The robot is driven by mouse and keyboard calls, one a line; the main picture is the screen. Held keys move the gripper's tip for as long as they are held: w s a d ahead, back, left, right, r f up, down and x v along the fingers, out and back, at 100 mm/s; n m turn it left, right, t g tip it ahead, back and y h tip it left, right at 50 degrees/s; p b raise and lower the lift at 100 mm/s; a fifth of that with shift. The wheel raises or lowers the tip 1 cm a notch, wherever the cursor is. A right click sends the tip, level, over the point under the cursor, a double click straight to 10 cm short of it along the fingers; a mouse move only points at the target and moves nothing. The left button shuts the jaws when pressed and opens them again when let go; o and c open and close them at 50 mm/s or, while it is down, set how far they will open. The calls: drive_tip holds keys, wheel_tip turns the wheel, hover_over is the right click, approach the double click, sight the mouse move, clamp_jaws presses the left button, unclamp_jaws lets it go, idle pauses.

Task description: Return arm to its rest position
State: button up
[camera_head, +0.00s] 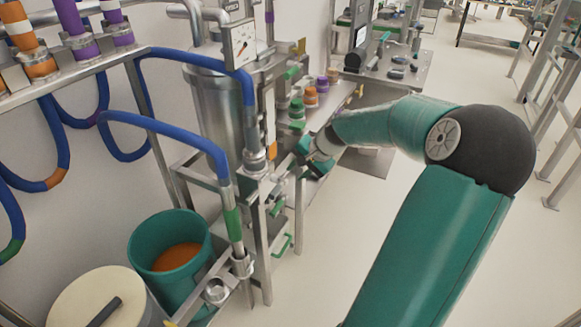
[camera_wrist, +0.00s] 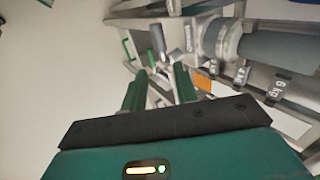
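My green arm reaches in from the lower right of the head view, bends at a dark elbow and stretches left toward the metal equipment stand. My gripper (camera_head: 310,160) is small and partly lost against the stand's parts in that view. In the wrist view, the two green fingers of my gripper (camera_wrist: 160,75) are apart, with a gap between them and nothing clearly held. Grey metal fittings of the stand (camera_wrist: 157,42) show beyond the fingertips. Whether the fingers touch any of them I cannot tell.
A green bin (camera_head: 137,247) with orange contents stands at the lower left, beside a cream-lidded drum (camera_head: 85,298). Blue hoses (camera_head: 165,118) loop above them. A steel vessel (camera_head: 218,105) stands behind. Open pale floor (camera_head: 535,235) lies at the right, with metal frames beyond.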

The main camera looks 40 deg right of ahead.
drive_tip(key=s+a+r+n+g+h, duration=0.15)
drive_tip(key=a+n, duration=0.25)
drive_tip(key=a, duration=0.6)
drive_tip(key=a+r+n+g+h, duration=0.1)
drive_tip(key=a+r+n+g, duration=0.15)
drive_tip(key=a, duration=0.75)
drive_tip(key=s+a+r+n+t, duration=0.1)
drive_tip(key=s+a+r+n, duration=0.3)
drive_tip(key=s+a, duration=0.3)
drive_tip(key=s+a+r+n+t, duration=0.2)
drive_tip(key=s+a+r+n, duration=0.1)
drive_tip(key=s+a, duration=0.4)
drive_tip(key=shift+s+a+r+n+y, duration=0.35)
drive_tip(key=shift+a+r, duration=0.25)
drive_tip(key=shift+r, duration=0.1)
